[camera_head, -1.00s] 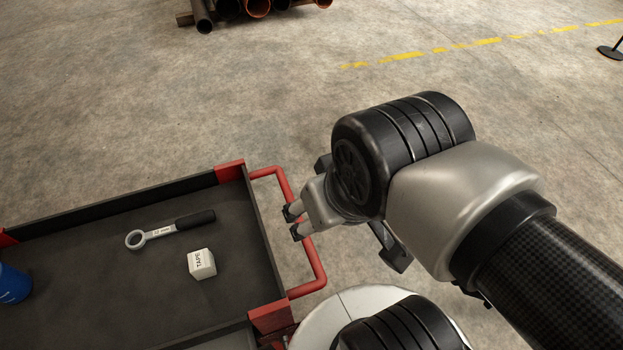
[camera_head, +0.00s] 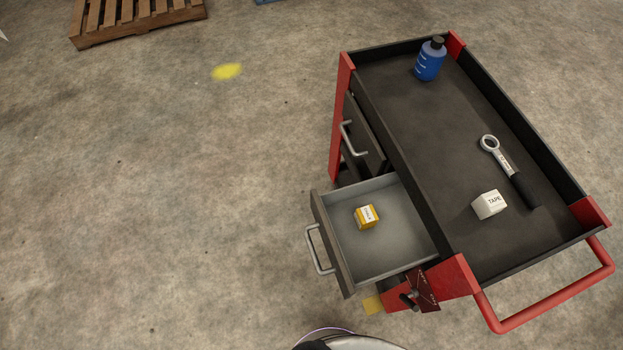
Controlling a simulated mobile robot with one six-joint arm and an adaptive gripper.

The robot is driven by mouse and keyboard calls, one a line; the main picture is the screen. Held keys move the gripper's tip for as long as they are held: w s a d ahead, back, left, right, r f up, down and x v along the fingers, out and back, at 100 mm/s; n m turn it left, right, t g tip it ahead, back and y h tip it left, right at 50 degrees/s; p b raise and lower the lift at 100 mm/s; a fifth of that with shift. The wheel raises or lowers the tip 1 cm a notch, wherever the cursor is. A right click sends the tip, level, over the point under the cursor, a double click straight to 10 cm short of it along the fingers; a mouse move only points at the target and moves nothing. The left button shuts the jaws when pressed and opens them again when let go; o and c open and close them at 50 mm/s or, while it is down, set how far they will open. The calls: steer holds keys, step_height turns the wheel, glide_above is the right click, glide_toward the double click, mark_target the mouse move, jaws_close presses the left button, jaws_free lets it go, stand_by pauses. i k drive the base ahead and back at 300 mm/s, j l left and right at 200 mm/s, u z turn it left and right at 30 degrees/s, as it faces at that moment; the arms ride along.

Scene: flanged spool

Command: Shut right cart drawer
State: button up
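The cart (camera_head: 455,205) has a dark top tray with red corner posts. One drawer (camera_head: 340,262), nearer the bottom of the picture and beside the cart's push handle, stands pulled out to the left. Its inside is grey, and a small yellow box (camera_head: 367,216) lies in it. A silver bar handle (camera_head: 318,250) is on its front. A second drawer (camera_head: 366,140), farther up the picture, appears only slightly out, with its own silver handle (camera_head: 347,139). My gripper is out of view.
A blue bottle (camera_head: 430,61), a wrench-like tool (camera_head: 508,170) and a white tape box (camera_head: 489,204) are on the cart top. A red push handle (camera_head: 553,300) juts out at lower right. A wooden pallet (camera_head: 137,20) lies at upper left. Floor left of the cart is clear.

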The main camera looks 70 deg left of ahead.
mark_target(400, 241)
steer(key=u, duration=2.35)
steer(key=k+j, duration=0.1)
steer(key=j, duration=0.2)
steer(key=k+j+z, duration=0.1)
steer(key=j, duration=0.2)
steer(key=k+j+z, duration=0.1)
steer(key=j, duration=0.2)
steer(key=k, duration=0.05)
